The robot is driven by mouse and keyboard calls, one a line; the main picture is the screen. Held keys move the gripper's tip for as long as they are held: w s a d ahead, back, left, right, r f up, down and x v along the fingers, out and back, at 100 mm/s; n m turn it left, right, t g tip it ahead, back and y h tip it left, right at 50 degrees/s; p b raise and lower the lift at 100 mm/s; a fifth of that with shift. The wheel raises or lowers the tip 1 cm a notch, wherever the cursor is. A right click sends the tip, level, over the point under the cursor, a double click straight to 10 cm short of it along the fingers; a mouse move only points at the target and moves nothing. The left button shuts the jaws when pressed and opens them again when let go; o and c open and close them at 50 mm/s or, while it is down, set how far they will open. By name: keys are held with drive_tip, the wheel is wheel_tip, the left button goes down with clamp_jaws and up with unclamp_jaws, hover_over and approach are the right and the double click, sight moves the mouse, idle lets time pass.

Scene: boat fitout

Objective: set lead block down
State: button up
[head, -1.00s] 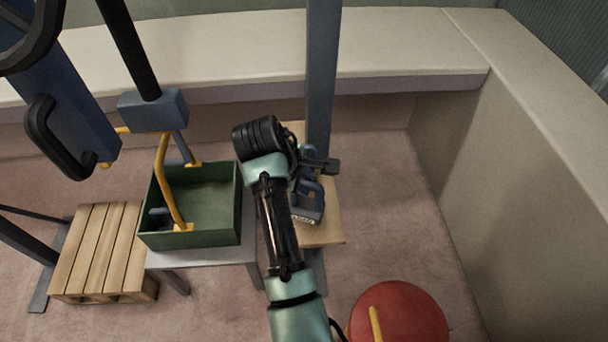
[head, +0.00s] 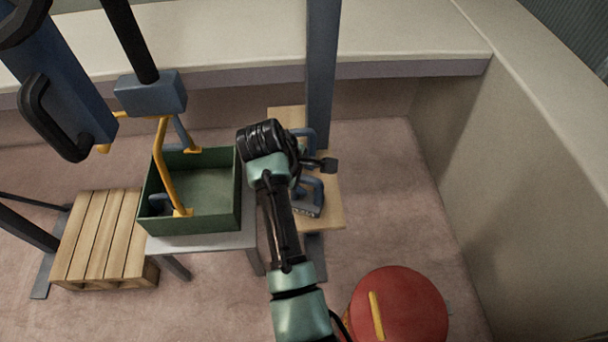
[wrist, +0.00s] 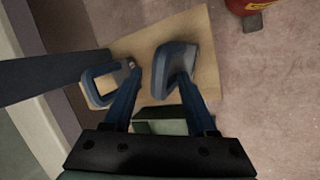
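My gripper points down over a wooden board (wrist: 206,70), which also shows in the head view (head: 325,215). Two blue looped pieces stand on it: one (wrist: 172,62) at the right finger, one (wrist: 98,78) at the left. Whether the fingers touch them is unclear.
A green open bin (head: 212,220) with a yellow-handled tool stands on a grey table (head: 190,249) left of my arm. A slatted pallet (head: 100,235) lies further left. A blue post (head: 321,80) rises behind the board. A red round container (head: 410,305) stands lower right.

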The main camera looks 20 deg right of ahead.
drive_tip(key=p+v, duration=0.2)
drive_tip(key=v, duration=1)
drive_tip(key=shift+p, duration=0.35)
drive_tip(key=shift+a+r, duration=0.1)
drive_tip(key=w+a+r+m+t+y, duration=0.1)
drive_tip(key=w+a+r+m+t, duration=0.3)
drive_tip(key=r, duration=0.6)
drive_tip(key=a+r+t, duration=0.1)
drive_tip(key=r+t, duration=0.5)
drive_tip(key=r, duration=0.5)
drive_tip(key=w+a+r+m+t+y, duration=0.1)
drive_tip(key=w+a+r+m+t, duration=0.3)
drive_tip(key=r, duration=0.6)
drive_tip(key=s+a+r+m+t+y, duration=0.2)
drive_tip(key=s+r+t, duration=0.8)
drive_tip(key=s+r, duration=0.8)
wheel_tip(320, 180, up, 3)
drive_tip(key=shift+r+t, duration=0.1)
drive_tip(key=shift+t, duration=0.3)
